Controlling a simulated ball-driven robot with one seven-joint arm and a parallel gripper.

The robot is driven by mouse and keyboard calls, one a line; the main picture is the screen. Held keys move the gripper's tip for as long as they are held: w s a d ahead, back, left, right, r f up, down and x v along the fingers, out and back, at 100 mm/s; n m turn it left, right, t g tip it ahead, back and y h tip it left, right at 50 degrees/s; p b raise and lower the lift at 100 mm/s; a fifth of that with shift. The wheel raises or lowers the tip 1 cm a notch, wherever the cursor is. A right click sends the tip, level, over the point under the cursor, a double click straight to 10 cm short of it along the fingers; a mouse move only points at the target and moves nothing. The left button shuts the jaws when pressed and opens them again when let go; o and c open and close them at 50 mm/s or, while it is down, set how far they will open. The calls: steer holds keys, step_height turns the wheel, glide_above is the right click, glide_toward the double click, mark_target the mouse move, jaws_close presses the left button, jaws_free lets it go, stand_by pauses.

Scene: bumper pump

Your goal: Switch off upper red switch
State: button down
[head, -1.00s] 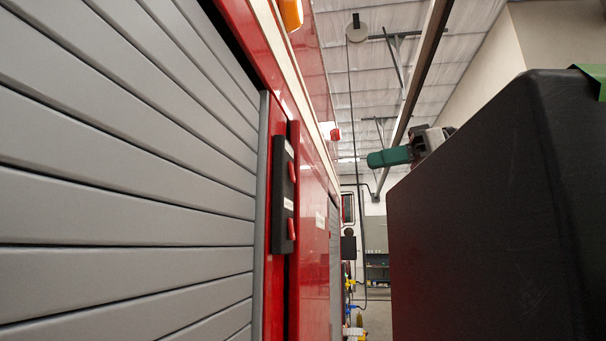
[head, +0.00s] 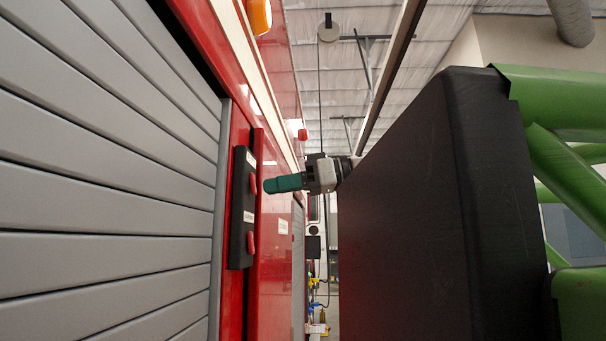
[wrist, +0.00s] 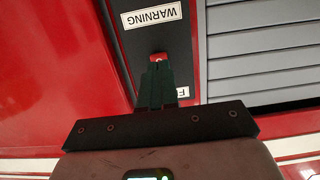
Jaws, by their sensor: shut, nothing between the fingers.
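The upper red switch (head: 253,184) sits on a narrow black panel (head: 237,225) on the red vehicle's side, with the lower red switch (head: 250,243) below it. My gripper (head: 268,185) is shut and empty, its green fingers pointing left at the height of the upper switch. In the wrist view the picture is upside down. There the shut fingertips (wrist: 157,66) are just in front of the upper red switch (wrist: 159,57) and partly cover it. I cannot tell whether they touch it or which way it is tipped. The lower switch is out of that view.
The WARNING label (wrist: 152,15) lies between the switches. Grey roller shutter (head: 110,180) fills the left side. The red vehicle body (head: 275,250) continues behind the panel. An amber lamp (head: 259,15) is mounted above. A narrow gap runs ahead along the vehicle.

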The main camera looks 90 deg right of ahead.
steer(key=shift+w+d+f, duration=0.1)
steer(key=shift+w+f, duration=0.05)
steer(key=shift+w, duration=0.55)
